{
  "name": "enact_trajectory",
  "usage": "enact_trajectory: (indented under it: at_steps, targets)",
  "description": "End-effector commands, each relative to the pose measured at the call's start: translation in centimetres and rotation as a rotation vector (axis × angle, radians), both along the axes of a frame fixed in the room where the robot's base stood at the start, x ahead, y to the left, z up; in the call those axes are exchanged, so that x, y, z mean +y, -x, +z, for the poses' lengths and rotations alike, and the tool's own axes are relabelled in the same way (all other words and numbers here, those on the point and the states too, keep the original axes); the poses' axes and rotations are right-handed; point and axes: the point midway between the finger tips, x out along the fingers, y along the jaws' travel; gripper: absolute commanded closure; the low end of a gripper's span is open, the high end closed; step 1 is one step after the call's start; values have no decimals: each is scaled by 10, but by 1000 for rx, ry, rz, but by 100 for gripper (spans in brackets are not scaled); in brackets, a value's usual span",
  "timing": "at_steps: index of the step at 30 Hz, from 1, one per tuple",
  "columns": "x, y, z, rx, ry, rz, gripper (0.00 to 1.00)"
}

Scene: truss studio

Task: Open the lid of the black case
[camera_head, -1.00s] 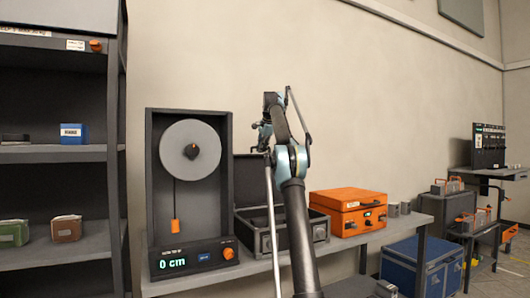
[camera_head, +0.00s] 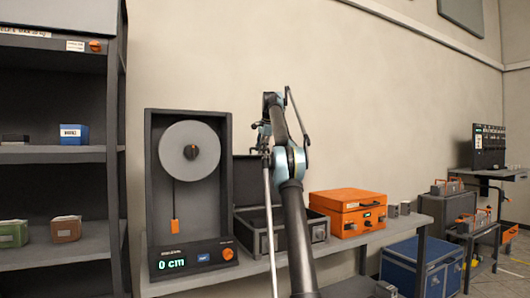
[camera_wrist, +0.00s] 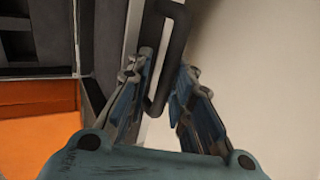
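The black case (camera_head: 243,237) stands on the grey bench, with its lid (camera_head: 247,185) raised upright at the back and its inside showing. My arm hides part of it in the head view. In the wrist view, a dark loop handle (camera_wrist: 178,30) lies between the fingers of my gripper (camera_wrist: 166,68). The fingers are apart, one on each side of the loop, with gaps visible, so I do not see a firm grip. In the head view my gripper (camera_head: 262,138) is small, near the lid's upper edge.
An orange case (camera_head: 347,209) stands right of the black case, and a dial gauge stand (camera_head: 215,200) is close on its left. A blue chest (camera_head: 405,270) is on the floor at right. Shelves (camera_head: 50,153) are at far left. The wall is behind the bench.

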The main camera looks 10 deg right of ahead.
Motion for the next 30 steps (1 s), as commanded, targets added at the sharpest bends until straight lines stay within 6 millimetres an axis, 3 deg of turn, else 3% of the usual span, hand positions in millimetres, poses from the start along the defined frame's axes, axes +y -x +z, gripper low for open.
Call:
enact_trajectory:
  at_steps: [10,30]
  targets:
    - [1,3,11,0,-1,2,80]
    - [-6,28,8,0,-1,3,80]
